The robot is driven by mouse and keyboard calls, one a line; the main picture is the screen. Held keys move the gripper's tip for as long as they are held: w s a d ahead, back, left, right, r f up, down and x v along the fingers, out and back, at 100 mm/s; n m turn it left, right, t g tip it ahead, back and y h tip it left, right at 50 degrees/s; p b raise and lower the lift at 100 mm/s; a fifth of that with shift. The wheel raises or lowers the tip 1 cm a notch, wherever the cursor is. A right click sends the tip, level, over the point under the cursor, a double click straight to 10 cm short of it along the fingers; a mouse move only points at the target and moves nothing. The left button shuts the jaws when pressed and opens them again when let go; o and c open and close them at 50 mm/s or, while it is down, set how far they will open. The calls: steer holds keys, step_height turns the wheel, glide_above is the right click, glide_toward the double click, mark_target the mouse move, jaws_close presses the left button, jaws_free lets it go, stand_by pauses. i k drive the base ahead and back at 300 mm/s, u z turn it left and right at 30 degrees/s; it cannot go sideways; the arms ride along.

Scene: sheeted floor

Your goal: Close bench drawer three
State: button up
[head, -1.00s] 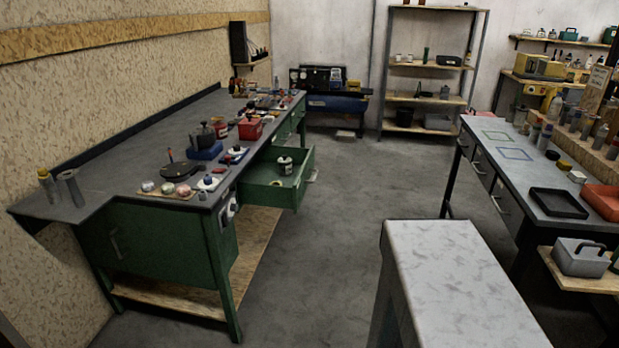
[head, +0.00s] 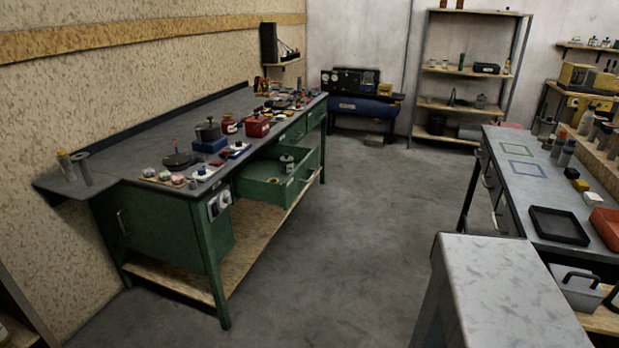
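The green workbench (head: 165,218) stands along the left wall with a dark grey top. One of its green drawers (head: 272,188) is pulled out from the bench front toward the aisle, and a small jar (head: 287,164) stands inside it. Further along the front, other drawer fronts (head: 297,130) look shut. No number can be read on any drawer, so I cannot tell from labels which is drawer three. My gripper is not in view.
Pots, a red box (head: 257,126) and other small items crowd the bench top. A pale block-like surface (head: 505,290) fills the lower right. A grey table (head: 545,175) stands at right, shelves (head: 465,70) at the back. The floor (head: 350,220) between is clear.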

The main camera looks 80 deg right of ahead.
mark_target(250, 182)
steer(key=u, duration=0.2)
steer(key=k, duration=0.85)
steer(key=z, duration=2.45)
steer(key=i, duration=0.95)
steer(key=z, duration=0.1)
